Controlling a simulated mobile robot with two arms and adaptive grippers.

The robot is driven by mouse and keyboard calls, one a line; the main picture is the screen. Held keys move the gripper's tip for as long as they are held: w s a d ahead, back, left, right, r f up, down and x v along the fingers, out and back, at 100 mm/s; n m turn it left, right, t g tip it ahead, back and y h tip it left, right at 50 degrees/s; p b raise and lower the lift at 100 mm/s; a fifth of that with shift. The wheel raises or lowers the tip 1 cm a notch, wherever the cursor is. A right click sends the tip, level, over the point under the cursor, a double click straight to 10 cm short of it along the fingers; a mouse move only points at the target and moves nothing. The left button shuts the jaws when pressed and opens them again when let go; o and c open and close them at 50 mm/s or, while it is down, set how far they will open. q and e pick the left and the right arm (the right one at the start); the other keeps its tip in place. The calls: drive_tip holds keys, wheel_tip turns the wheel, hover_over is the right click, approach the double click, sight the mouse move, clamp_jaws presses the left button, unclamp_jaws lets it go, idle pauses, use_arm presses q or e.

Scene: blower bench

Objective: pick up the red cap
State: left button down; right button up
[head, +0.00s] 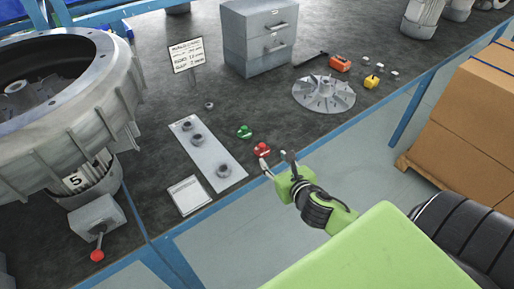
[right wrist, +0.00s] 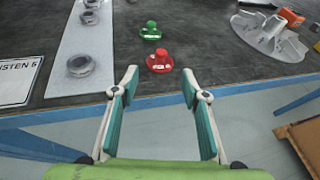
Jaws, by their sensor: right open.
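The red cap (head: 262,150) stands on the dark bench top near its front edge. It also shows in the right wrist view (right wrist: 160,61), ahead of the fingertips and roughly midway between them. My right gripper (head: 274,165) is open and empty, with its fingertips just short of the cap on the front-edge side; the wrist view also shows its fingers (right wrist: 159,90) spread apart. No contact with the cap shows. My left gripper is not in view.
A green cap (head: 243,132) stands close behind the red one. A light plate (head: 221,158) with several nuts lies to the left. A finned impeller (head: 323,93) lies to the right, and a grey drawer unit (head: 259,40) stands at the back. A blue rail borders the bench.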

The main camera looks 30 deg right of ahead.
sight(262, 148)
drive_tip(key=x, duration=1.2)
drive_tip(key=shift+w+f, duration=0.3)
drive_tip(key=shift+f, duration=0.15)
drive_tip(key=shift+s+a, duration=0.1)
clamp_jaws()
